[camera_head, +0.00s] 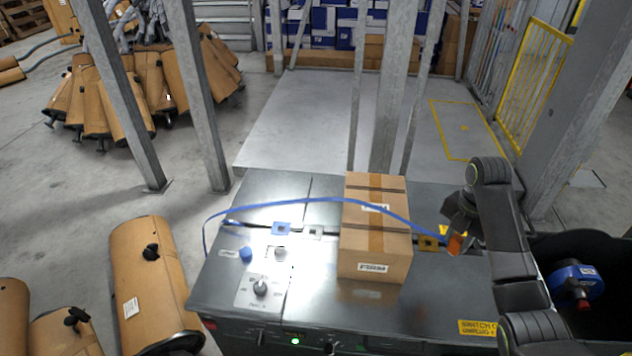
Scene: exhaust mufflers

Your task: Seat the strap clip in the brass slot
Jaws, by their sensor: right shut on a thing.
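A blue strap (310,199) arches from the left side of the grey machine top across the front of a taped cardboard box to an orange clip (455,243) at its right end. My right gripper (457,230) is shut on this clip, over the machine top just right of the box. A brass-coloured square slot (427,243) lies between the box and the clip, close to the clip's left. I cannot tell whether the clip touches the slot. A blue slot (281,229) and a grey slot (313,232) are left of the box. My left gripper is out of view.
The cardboard box (373,262) stands on the machine top (440,295) beside the brass slot. A knob panel (260,288) is at front left. Brown mufflers (153,280) lie on the floor at left. Grey posts (390,100) rise behind the machine.

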